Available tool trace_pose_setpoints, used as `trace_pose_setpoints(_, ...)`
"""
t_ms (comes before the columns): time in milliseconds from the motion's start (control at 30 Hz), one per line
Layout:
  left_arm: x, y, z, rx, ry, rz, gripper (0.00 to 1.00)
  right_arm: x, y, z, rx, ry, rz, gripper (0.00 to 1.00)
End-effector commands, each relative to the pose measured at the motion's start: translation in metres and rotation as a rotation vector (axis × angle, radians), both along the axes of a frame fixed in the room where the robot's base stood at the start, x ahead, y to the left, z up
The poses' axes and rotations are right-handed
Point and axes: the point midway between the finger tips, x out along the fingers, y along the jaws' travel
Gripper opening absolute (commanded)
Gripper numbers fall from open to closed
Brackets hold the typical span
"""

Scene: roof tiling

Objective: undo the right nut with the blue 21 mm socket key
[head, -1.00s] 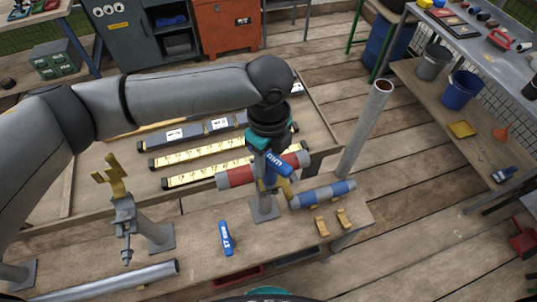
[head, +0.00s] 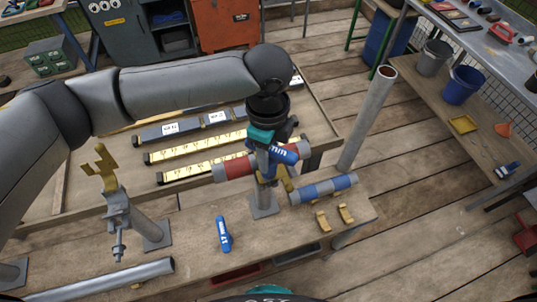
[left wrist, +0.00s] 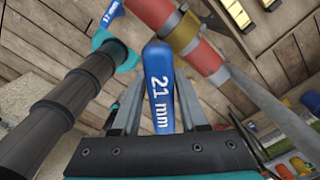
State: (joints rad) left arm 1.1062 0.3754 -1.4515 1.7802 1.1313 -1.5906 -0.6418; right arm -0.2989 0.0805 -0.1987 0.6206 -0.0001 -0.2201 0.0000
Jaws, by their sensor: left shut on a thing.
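My left gripper (head: 268,158) is shut on the blue 21 mm socket key (head: 285,153) beside the red tube (head: 232,168) on its stand. In the left wrist view the key (left wrist: 160,88), marked "21 mm", lies between the fingers (left wrist: 158,115). The key's working end and the right nut cannot be made out. My right gripper is not in view.
A blue 17 mm key (head: 223,233) lies on the bench. A blue-grey tube (head: 323,188) and brass-coloured brackets (head: 345,213) are at the bench's right end. A tall grey pipe (head: 368,118) stands behind. A brass-coloured fork stand (head: 105,170) is at the left.

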Motion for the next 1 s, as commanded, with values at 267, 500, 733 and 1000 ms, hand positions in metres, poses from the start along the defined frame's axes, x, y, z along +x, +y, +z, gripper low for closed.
trace_pose_setpoints(267, -0.004, 0.006, -0.007, 0.02, 0.016, 0.186, 0.0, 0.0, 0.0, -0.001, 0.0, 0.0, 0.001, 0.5)
trace_pose_setpoints(500, -0.004, 0.007, -0.006, 0.021, 0.015, 0.253, 0.0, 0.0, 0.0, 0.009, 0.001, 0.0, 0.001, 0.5)
trace_pose_setpoints(733, -0.004, 0.007, -0.006, 0.021, 0.016, 0.319, 0.0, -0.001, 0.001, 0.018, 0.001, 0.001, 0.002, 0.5)
trace_pose_setpoints(1000, -0.005, 0.007, -0.006, 0.021, 0.016, 0.398, 0.0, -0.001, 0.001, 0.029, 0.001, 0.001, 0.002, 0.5)
